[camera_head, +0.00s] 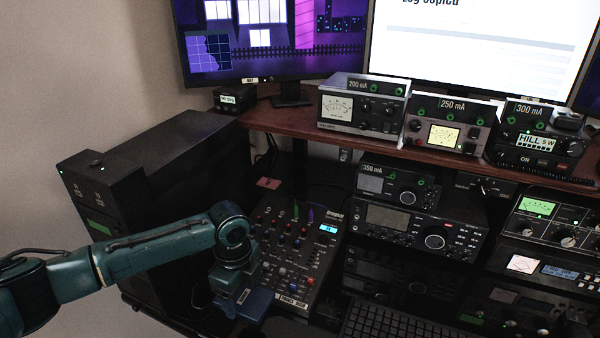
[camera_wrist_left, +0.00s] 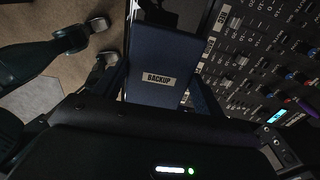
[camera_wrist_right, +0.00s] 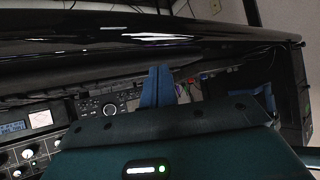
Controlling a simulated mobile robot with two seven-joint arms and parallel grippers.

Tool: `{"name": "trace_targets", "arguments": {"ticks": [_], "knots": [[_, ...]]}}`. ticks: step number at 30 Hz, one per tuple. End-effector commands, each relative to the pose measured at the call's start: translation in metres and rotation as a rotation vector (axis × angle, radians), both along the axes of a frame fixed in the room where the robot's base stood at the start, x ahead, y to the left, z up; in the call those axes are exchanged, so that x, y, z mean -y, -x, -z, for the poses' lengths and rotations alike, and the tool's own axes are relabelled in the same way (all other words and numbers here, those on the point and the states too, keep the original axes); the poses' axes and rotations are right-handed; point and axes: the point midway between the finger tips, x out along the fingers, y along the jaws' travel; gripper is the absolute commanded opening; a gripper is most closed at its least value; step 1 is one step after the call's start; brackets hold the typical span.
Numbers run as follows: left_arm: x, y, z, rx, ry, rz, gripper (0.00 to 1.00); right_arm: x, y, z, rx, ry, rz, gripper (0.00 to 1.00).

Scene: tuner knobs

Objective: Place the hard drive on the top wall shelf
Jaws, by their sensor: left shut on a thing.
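The hard drive (camera_wrist_left: 158,78) is a dark blue block with a BACKUP label. In the left wrist view it sits between the two blue fingers of my left gripper (camera_wrist_left: 160,95), which is shut on it. In the head view my left gripper (camera_head: 240,294) is low, beside the front left of the mixer, and the blue drive (camera_head: 258,304) shows partly at its fingers. My right gripper (camera_wrist_right: 158,88) shows only in its own wrist view, with its blue fingers close together and nothing seen between them. I cannot make out a top wall shelf in any view.
The mixer (camera_head: 290,250) lies right of my left gripper. A black tower case (camera_head: 150,165) stands behind my left arm. A brown raised shelf (camera_head: 280,120) carries several meters and radios below two large screens. More radios and a keyboard (camera_head: 395,322) fill the right side.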

Motion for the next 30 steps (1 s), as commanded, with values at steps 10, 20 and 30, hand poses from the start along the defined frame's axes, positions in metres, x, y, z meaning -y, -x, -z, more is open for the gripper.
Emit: {"name": "trace_targets", "arguments": {"ticks": [10, 20, 30], "knots": [[-0.008, 0.031, -0.04, 0.0, 0.003, -0.638, 0.43, -0.001, 0.0, -0.002, 0.003, -0.001, -0.001, 0.0], [-0.027, 0.063, -0.085, 0.001, 0.002, -1.345, 0.43, 0.0, 0.001, 0.0, -0.001, 0.0, -0.001, 0.0], [-0.045, 0.088, -0.115, 0.0, 0.002, -1.848, 0.43, 0.001, 0.002, 0.003, -0.005, 0.007, -0.005, 0.0]]}}
